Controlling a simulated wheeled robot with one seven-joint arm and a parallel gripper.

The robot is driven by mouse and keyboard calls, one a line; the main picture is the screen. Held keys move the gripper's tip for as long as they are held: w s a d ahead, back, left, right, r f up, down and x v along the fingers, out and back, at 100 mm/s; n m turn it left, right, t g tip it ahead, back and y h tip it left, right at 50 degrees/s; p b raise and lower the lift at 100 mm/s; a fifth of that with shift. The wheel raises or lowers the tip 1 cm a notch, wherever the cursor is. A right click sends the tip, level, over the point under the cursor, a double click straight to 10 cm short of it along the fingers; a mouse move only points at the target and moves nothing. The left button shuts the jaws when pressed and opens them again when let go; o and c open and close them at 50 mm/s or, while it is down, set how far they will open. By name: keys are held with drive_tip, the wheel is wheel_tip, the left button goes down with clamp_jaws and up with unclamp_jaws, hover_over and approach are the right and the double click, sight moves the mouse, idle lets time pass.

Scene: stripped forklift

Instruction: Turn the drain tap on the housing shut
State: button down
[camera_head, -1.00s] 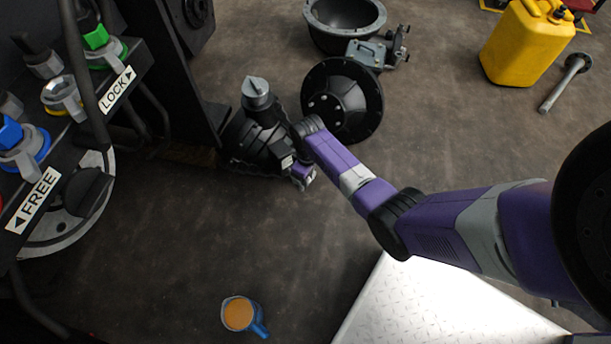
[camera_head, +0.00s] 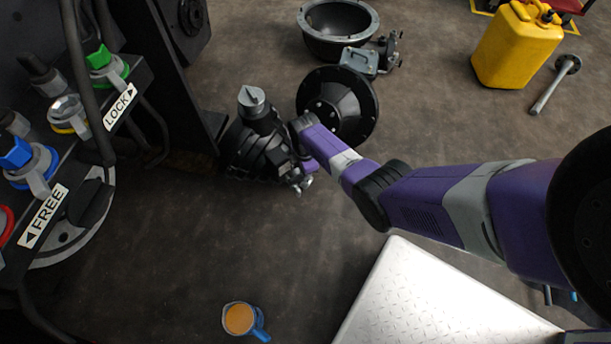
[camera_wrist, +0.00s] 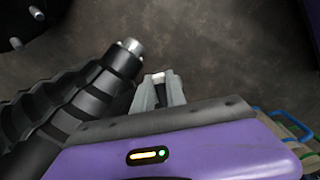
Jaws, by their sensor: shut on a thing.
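A black, bulky housing (camera_head: 250,152) with a grey cap (camera_head: 252,98) stands on the floor, left of the middle in the head view. My gripper (camera_head: 304,184) is low at the housing's right side, small and partly hidden by my arm. In the wrist view my gripper (camera_wrist: 160,86) has its two grey fingers close together on a small pale piece (camera_wrist: 158,76), likely the drain tap's handle. Most of the tap is hidden, so its angle cannot be told. A black ribbed part (camera_wrist: 75,95) with a metal end is beside the fingers on the left.
A black dish-shaped part (camera_head: 340,105) lies close behind my forearm, and a black bowl (camera_head: 340,30) lies farther back. A panel with LOCK (camera_head: 120,107) and FREE labels is at left. A mug (camera_head: 240,318) stands in front, by a pale plate (camera_head: 420,300). Floor between is clear.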

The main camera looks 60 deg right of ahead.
drive_tip(key=shift+w+d+n, duration=0.1)
drive_tip(key=shift+w+n, duration=0.2)
drive_tip(key=shift+n, duration=0.45)
drive_tip(key=shift+w+d+n, duration=0.1)
drive_tip(key=shift+w+n, duration=0.15)
drive_tip(key=shift+n, duration=0.5)
drive_tip(key=shift+w, duration=0.1)
drive_tip(key=c, duration=1.4)
unclamp_jaws()
drive_tip(key=shift+o, duration=0.2)
wheel_tip(320, 180, up, 8)
drive_tip(key=p, duration=0.4)
drive_tip(key=shift+f, duration=0.1)
